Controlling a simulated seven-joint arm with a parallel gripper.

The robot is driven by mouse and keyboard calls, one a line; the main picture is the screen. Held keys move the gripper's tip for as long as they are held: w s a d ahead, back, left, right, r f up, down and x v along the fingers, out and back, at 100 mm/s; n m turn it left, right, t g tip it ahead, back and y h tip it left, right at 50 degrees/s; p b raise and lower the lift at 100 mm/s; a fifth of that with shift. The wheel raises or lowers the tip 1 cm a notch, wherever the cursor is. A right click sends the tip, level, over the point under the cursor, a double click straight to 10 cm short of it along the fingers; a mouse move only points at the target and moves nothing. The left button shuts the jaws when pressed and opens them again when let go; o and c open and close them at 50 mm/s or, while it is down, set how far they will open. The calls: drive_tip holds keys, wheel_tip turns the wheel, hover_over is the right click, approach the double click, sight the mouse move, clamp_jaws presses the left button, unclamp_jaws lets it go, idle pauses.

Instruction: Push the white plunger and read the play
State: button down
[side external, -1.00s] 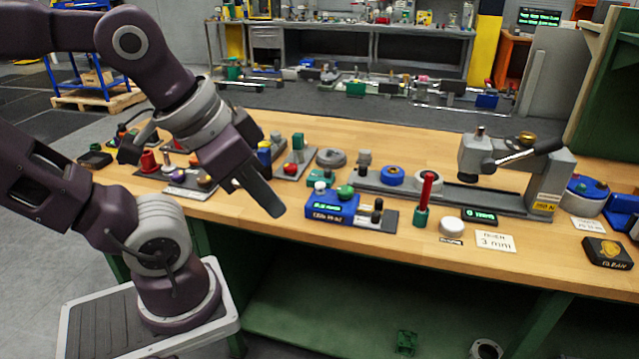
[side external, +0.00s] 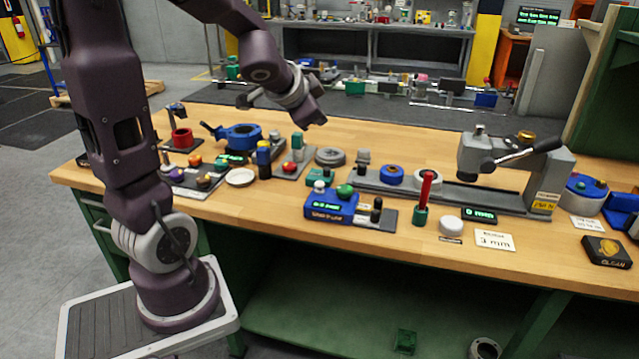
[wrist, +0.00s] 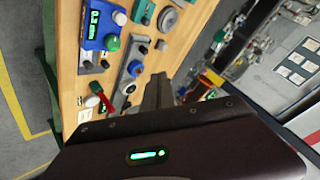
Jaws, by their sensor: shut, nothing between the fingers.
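A blue box (side external: 331,206) with a small green-lit display stands near the front middle of the bench. A white knob, apparently the plunger (side external: 319,187), and a green knob (side external: 345,191) are on its top. In the wrist view the box (wrist: 97,28) shows at the upper left, with the white knob (wrist: 120,18) and the green knob (wrist: 112,42) beside its display. The display's digits are too small to read surely. My gripper (side external: 318,119) is shut and empty, raised above the bench's back edge, well apart from the box. It also shows in the wrist view (wrist: 158,88).
A grey rail (side external: 440,190) with a clamp head (side external: 478,150) and lever spans the right. A red-handled tool (side external: 425,190), a white disc (side external: 451,225) and a "3 mm" card (side external: 494,240) stand near the front. A blue valve (side external: 238,137) and small parts crowd the left.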

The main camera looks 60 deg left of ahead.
sight(317, 185)
drive_tip(key=w+a+f+m+h, duration=0.2)
drive_tip(key=a+f, duration=0.3)
drive_tip(key=f, duration=0.2)
drive_tip(key=shift+w+a+f+m+h, duration=0.3)
drive_tip(key=shift+w+f+m+h, duration=0.05)
drive_tip(key=shift+f+m+h, duration=0.05)
drive_tip(key=shift+f, duration=4.4)
drive_tip(key=shift+f, duration=0.15)
drive_tip(key=shift+f, duration=0.25)
